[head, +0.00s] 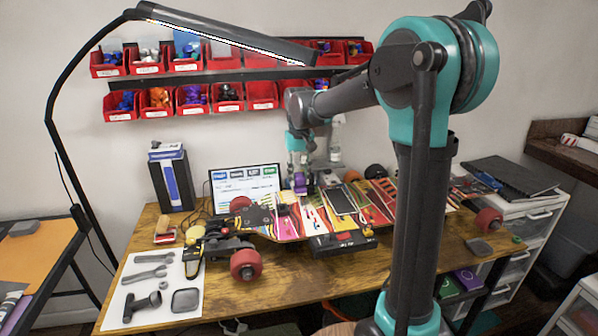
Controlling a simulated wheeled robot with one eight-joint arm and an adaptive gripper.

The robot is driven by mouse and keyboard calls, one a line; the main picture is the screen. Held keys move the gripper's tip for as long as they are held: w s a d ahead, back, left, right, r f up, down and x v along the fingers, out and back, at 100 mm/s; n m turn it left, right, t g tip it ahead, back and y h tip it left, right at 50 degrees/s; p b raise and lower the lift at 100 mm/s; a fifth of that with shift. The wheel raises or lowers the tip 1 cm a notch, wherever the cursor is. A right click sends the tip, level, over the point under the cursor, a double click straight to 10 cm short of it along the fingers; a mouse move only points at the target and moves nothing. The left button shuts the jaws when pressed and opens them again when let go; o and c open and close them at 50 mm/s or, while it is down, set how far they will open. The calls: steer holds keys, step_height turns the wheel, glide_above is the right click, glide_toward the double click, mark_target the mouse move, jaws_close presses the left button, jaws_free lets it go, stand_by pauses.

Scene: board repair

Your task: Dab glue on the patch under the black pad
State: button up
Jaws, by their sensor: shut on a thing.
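A long board (312,222) with a colourful graphic lies across the wooden table, its red wheels (246,264) showing at the left end. A dark rectangular pad (340,200) lies on the board near its middle; whatever is beneath it is hidden. My gripper (300,178) is at the far side of the board, left of the dark pad, pointing down. It is shut on a small purple thing (300,186), which may be the glue; it is too small to be sure. I cannot tell whether its tip touches the board. No patch is clearly visible.
A white mat (155,318) with several grey tools lies at the front left. A screen (247,188) stands behind the board. A black device (342,242) sits at the board's near edge. Red bins (191,100) hang on the wall. A lamp (225,33) reaches over the table.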

mark_target(299, 175)
steer(key=shift+r, duration=1.5)
